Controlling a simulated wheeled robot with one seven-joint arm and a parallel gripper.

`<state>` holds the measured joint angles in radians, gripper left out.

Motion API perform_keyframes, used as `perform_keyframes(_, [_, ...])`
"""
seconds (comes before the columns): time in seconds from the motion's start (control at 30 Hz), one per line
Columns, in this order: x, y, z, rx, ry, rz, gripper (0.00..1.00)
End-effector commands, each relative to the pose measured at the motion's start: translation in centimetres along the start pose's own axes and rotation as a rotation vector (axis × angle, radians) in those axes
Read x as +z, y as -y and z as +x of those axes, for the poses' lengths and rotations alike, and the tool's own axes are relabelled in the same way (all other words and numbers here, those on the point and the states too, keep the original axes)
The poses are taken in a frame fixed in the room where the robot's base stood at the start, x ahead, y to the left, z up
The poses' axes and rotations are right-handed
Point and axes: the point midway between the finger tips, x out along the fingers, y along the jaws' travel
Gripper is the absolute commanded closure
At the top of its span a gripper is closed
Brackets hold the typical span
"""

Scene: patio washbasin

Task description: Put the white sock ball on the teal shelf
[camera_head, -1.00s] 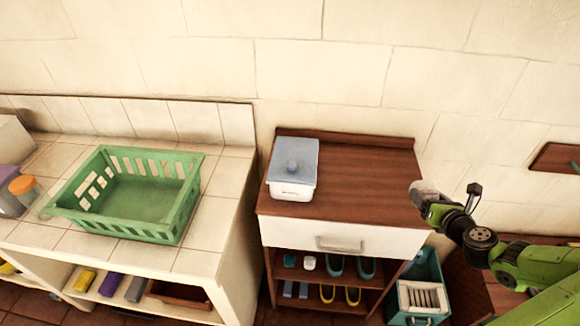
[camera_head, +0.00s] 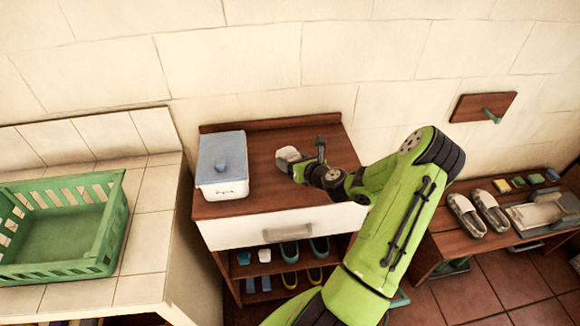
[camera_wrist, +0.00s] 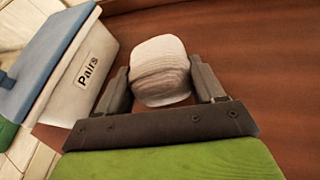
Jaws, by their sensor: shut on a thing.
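The white sock ball (camera_wrist: 160,70) is a rounded, pale bundle with a greyish band. My gripper (camera_wrist: 163,85) is shut on it, one finger on each side, in the wrist view. In the head view my gripper (camera_head: 294,162) holds the ball (camera_head: 288,155) over the dark wood top of the cabinet (camera_head: 270,195), to the right of the lidded box. I cannot tell how high above the top it is. I cannot make out a shelf that is clearly teal.
A white box with a blue lid (camera_head: 222,165), labelled "Pairs" in the wrist view (camera_wrist: 80,75), stands on the cabinet. A green basket (camera_head: 60,235) sits on the tiled counter at left. A low bench (camera_head: 465,240) holds shoes at right.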

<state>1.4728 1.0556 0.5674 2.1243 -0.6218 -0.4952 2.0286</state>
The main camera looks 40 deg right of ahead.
Motion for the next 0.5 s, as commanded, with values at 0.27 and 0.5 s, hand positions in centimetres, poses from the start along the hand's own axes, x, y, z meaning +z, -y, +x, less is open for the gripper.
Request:
perform_keyframes(0.27, [-1.47,0.34,0.61,-0.001,0.001,0.0,0.62])
perform_keyframes(0.5, [-1.74,0.37,0.73,-0.001,0.0,0.0,0.19])
